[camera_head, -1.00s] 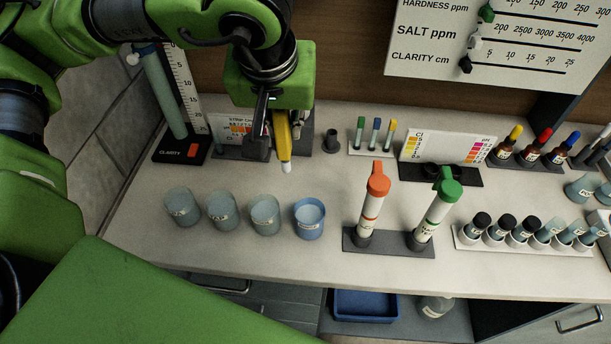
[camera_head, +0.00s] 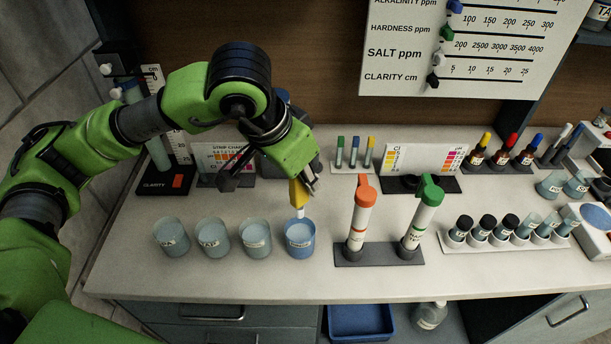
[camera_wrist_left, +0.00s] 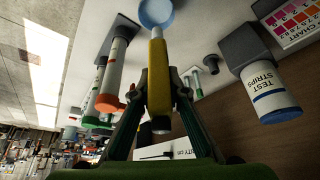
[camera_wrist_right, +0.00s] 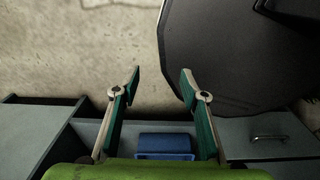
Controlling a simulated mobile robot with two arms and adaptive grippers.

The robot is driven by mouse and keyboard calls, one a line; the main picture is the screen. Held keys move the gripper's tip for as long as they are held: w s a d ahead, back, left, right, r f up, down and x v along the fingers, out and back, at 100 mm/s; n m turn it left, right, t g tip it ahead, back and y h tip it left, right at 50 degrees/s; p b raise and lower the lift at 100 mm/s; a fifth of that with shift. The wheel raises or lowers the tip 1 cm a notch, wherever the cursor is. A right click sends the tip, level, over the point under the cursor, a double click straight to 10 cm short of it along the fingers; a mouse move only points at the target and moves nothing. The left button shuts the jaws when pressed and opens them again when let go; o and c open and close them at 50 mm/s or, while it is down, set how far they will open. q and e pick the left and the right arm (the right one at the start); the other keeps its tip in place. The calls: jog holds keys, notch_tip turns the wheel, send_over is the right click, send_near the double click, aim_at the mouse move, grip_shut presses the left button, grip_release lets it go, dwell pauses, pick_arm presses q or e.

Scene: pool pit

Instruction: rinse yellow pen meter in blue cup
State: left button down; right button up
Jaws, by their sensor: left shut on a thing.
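The yellow pen meter (camera_head: 297,194) is held by my left gripper (camera_head: 307,186), tip down, above the blue cup (camera_head: 300,240). Its pale tip is at the cup's rim; I cannot tell whether it reaches the liquid. In the left wrist view the yellow pen meter (camera_wrist_left: 158,75) lies between the shut fingers of my left gripper (camera_wrist_left: 159,84), and the blue cup (camera_wrist_left: 157,13) shows beyond its tip. My right gripper (camera_wrist_right: 158,82) is open and empty over the floor and cabinet front.
Several clear cups, one of them (camera_head: 255,238), stand in a row left of the blue cup. Two tubes with orange (camera_head: 367,189) and green (camera_head: 430,190) caps stand right of it. A vial rack (camera_head: 510,237) is further right. The counter's front strip is clear.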

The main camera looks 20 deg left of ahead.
aim_at(306, 203)
pick_arm(q)
notch_tip(306, 203, down, 3)
jog(key=shift+r+b, duration=0.1)
jog(key=shift+b, duration=0.25)
jog(key=shift+f+b, duration=0.8)
jog(key=shift+f, duration=0.15)
jog(key=shift+f+b, duration=0.95)
jog(key=shift+b, duration=0.15)
notch_tip(306, 203, down, 2)
jog(key=b, duration=0.3)
jog(key=shift+f, duration=0.15)
pick_arm(e)
notch_tip(306, 203, down, 7)
jog(key=w, duration=0.1)
jog(key=shift+w+a+f, duration=0.15)
jog(key=shift+w+f, duration=0.05)
